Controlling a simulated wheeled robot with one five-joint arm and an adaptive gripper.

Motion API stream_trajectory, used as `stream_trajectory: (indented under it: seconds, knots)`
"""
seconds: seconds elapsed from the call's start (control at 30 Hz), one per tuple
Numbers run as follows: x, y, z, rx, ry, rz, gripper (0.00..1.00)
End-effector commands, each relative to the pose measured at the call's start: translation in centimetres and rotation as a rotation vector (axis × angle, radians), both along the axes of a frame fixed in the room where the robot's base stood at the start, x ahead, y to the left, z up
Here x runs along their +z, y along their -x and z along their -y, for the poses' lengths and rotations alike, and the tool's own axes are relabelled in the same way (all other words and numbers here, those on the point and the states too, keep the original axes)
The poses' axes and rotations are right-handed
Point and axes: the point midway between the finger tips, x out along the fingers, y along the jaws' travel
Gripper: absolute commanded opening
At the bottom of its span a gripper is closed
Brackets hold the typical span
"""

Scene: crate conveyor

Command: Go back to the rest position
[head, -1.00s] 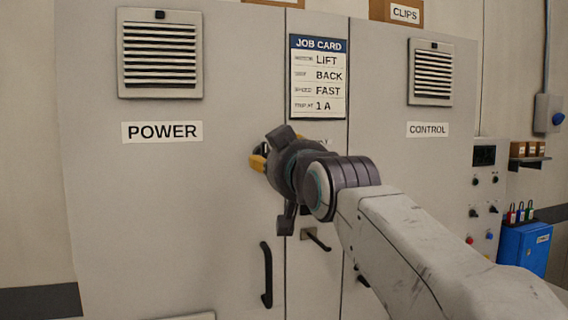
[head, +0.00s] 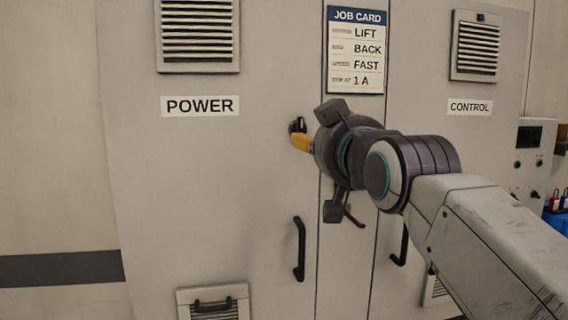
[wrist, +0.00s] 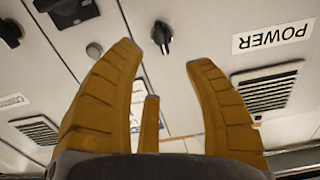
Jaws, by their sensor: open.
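My gripper (head: 301,142) is in front of the grey cabinet (head: 220,165), right of the POWER label (head: 200,106), with a yellow finger pointing left in the head view. In the wrist view my gripper (wrist: 162,56) has its yellow fingers spread wide with nothing between them. A black knob (wrist: 162,37) on the cabinet shows beyond the gap between the fingertips. I cannot tell how far the fingertips are from the cabinet face.
A job card (head: 357,50) is above my arm, and a CONTROL label (head: 470,107) is to the right. A black door handle (head: 299,248) sticks out below my gripper. A vent (head: 213,303) is low on the cabinet. Bare wall (head: 50,150) is at the left.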

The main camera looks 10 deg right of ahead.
Motion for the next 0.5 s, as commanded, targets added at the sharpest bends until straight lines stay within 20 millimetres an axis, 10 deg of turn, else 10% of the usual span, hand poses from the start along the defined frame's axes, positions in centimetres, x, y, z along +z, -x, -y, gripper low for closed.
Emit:
stream_trajectory:
  seconds: [0.23, 0.5]
  knots:
    - [-4.2, 0.0, 0.0, 0.0, 0.001, -0.158, 0.48]
    - [-20.8, 2.8, 0.0, 0.002, 0.0, -0.635, 0.48]
